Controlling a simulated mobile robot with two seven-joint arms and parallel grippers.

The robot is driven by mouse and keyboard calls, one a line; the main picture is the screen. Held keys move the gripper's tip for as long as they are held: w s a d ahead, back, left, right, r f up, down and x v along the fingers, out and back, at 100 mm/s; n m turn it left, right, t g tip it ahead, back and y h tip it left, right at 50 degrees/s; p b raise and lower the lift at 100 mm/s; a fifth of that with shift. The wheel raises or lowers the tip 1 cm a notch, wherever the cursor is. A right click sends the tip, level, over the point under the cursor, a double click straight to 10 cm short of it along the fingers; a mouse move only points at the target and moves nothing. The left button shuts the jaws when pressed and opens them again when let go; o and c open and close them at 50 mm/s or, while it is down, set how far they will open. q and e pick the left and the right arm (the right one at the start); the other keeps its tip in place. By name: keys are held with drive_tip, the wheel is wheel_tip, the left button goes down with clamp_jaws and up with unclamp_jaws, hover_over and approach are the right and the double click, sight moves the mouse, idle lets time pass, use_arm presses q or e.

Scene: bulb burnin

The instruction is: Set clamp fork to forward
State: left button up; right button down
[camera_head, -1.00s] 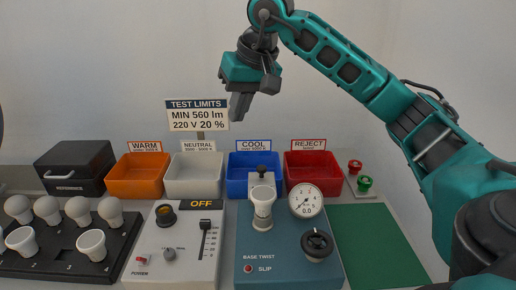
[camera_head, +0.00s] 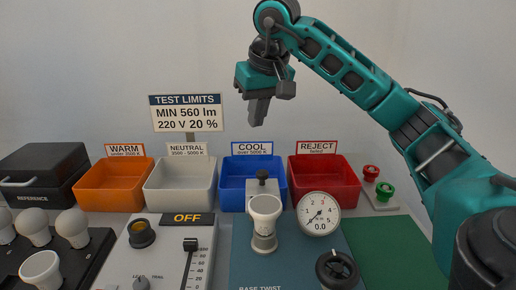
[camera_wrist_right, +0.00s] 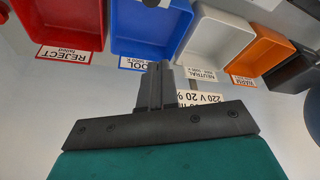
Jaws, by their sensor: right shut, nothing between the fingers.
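The blue base twist station (camera_head: 300,262) stands at the front centre. At its back is a grey upright block with a black knob (camera_head: 262,182), which may be the clamp fork; I cannot tell its setting. A white cup-shaped piece (camera_head: 264,212) stands upright just in front of it and hides part of it. My right gripper (camera_head: 259,112) is shut and empty, pointing down, high above and behind the station. In the right wrist view its closed fingers (camera_wrist_right: 160,85) show with nothing between them. My left gripper is out of view.
Orange (camera_head: 112,196), white (camera_head: 180,200), blue (camera_head: 236,196) and red (camera_head: 325,192) bins stand behind the station. A limits sign (camera_head: 186,113) rises behind them. A round gauge (camera_head: 319,214) and black handwheel (camera_head: 338,269) sit on the station's right. A green mat (camera_head: 385,240) is bare.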

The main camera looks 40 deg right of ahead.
sight(263, 189)
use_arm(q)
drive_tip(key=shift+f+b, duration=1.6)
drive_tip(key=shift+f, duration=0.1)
use_arm(e)
drive_tip(key=shift+s+f, duration=0.15)
drive_tip(key=shift+f, duration=2.35)
drive_tip(key=shift+s+f, duration=0.15)
drive_tip(key=shift+f, duration=2.3)
